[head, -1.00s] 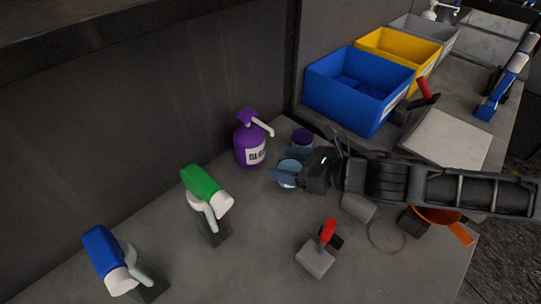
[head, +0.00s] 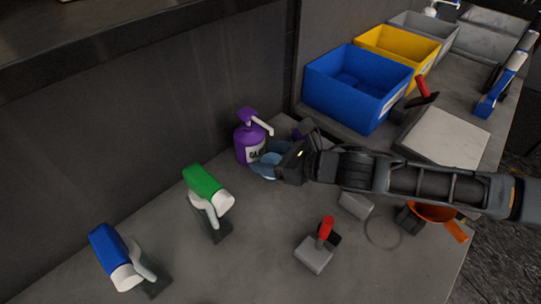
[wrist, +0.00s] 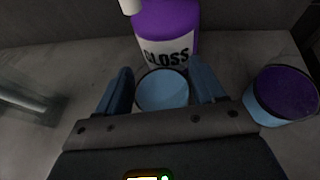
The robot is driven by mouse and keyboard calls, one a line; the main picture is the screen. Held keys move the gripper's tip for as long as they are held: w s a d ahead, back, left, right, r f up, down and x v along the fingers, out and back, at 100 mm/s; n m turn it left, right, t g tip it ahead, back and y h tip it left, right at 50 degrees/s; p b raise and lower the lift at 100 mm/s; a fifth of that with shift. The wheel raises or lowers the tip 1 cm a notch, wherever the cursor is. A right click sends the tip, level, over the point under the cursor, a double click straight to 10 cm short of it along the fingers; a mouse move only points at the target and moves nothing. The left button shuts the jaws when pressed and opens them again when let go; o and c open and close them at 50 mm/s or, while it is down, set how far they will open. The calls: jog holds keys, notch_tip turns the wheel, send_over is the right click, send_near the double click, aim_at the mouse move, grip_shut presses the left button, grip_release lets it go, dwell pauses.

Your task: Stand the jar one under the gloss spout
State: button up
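A light-blue open jar (wrist: 162,90) is between the two fingers of my gripper (wrist: 161,85), which look closed against its sides. In the head view the jar (head: 269,165) is partly hidden by my gripper (head: 270,172). It is close in front of the purple gloss bottle (head: 247,146), whose label shows in the wrist view (wrist: 167,52). The white spout (head: 262,126) points toward the jar's side. I cannot tell whether the spout tip is exactly over the jar's mouth, or whether the jar touches the table.
A second blue jar with purple contents (wrist: 285,93) stands close to the right of my gripper. Green (head: 207,187) and blue (head: 110,248) pump bottles stand to the left. A blue bin (head: 358,90) is behind right.

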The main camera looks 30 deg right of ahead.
jog(key=o, duration=0.4)
jog(key=shift+r, duration=0.15)
jog(key=b+v, duration=0.2)
jog(key=v, duration=1)
